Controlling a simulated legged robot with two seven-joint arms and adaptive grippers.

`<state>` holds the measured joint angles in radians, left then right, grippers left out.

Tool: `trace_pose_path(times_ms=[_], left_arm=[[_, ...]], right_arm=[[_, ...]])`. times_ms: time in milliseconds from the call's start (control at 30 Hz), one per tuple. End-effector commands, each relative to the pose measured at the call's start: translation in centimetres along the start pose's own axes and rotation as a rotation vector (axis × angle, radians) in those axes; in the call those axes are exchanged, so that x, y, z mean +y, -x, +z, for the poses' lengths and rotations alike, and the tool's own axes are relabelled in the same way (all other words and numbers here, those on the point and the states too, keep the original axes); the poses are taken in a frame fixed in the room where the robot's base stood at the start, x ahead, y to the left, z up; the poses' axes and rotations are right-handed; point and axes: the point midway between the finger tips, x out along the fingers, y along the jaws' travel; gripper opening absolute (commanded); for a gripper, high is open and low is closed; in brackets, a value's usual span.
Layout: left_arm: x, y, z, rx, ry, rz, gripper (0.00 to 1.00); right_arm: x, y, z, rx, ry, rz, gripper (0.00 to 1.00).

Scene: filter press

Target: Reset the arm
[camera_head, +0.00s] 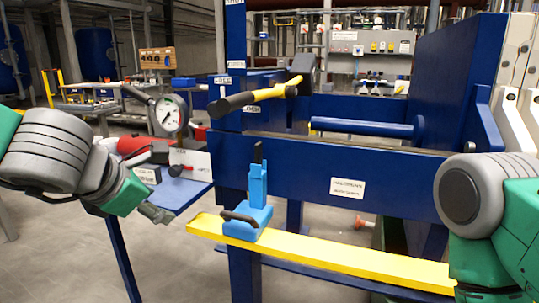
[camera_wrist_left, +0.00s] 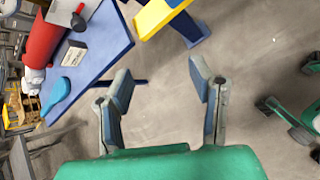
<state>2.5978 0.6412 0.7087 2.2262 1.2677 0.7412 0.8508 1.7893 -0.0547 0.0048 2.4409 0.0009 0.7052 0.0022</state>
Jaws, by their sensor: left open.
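My left gripper (camera_head: 155,213) hangs at the end of my left arm (camera_head: 48,150), just off the front edge of the blue side table. In the left wrist view it (camera_wrist_left: 162,78) is open with nothing between its fingers, above bare floor. My right arm (camera_head: 485,195) shows only as a grey joint and green link at the right edge of the head view; its gripper is out of view. A yellow-and-black handle (camera_head: 256,97) sits on the blue press frame (camera_head: 335,165).
The blue table (camera_head: 182,192) carries a red cylinder (camera_wrist_left: 45,38), near a pressure gauge (camera_head: 170,113). A light-blue clamp-like part (camera_head: 250,212) stands on a yellow beam (camera_head: 340,262) at front. A light-blue paddle (camera_wrist_left: 58,95) shows at the table's edge. Floor below my gripper is clear.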

Motion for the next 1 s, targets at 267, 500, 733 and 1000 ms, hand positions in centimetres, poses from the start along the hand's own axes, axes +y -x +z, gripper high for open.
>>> trace_pose_path(times_ms=[267, 500, 733, 1000], left_arm=[[-9.2, -10.0, -15.8, 0.227, -0.859, -0.159, 0.49], [-19.1, -10.3, -30.6, 0.162, -1.679, -0.534, 0.49], [-25.0, -6.4, -39.2, -0.091, -2.158, -0.843, 0.49], [-26.3, -5.2, -41.0, -0.186, -2.261, -0.914, 0.49]], right_arm=[[0.0, 1.1, -0.1, 0.0, 0.0, 0.0, 0.4], [0.0, 2.0, -0.1, 0.0, 0.0, 0.0, 0.4], [0.0, 2.5, -0.1, 0.0, 0.0, 0.0, 0.4], [0.0, 2.5, -0.1, 0.0, 0.0, 0.0, 0.4]])
